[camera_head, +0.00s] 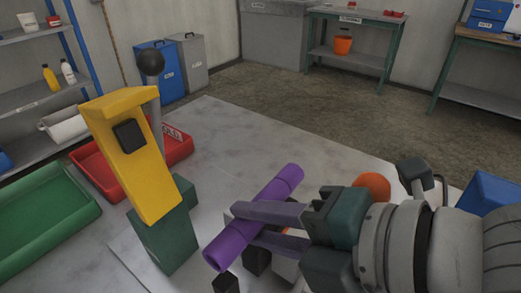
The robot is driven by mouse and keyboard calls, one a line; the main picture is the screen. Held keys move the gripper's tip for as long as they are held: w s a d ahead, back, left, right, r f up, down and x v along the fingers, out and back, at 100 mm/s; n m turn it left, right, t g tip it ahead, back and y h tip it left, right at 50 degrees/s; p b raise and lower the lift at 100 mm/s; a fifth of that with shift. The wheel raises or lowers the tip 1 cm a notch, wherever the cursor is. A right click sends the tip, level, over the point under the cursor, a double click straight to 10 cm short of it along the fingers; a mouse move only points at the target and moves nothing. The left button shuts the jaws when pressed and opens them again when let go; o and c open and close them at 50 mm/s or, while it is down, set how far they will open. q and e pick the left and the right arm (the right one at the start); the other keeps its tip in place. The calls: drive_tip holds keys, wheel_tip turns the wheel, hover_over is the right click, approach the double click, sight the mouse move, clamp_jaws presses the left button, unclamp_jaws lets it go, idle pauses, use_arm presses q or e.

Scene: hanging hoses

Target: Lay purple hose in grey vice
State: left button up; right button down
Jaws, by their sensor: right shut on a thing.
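The purple hose (283,186) is a straight, thick tube slanting from lower left to upper right over the pale worktop. My right gripper (246,226) comes in from the right, with its two grey fingers shut across the hose's middle. Both ends of the hose stick out beyond the fingers. Below the fingers are a dark block (257,262) and a light grey piece (286,267), both partly covered. I cannot tell whether these belong to the grey vice, or whether the hose touches them. My left gripper is not in view.
A yellow upright device (137,163) with a black-knobbed lever stands on a green base (165,240) left of the hose. Red (179,153) and green (45,215) trays lie at the left. An orange round thing (372,185) is behind my gripper. The worktop beyond the hose is clear.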

drive_tip(key=shift+f+b, duration=0.55)
drive_tip(key=shift+f, duration=0.25)
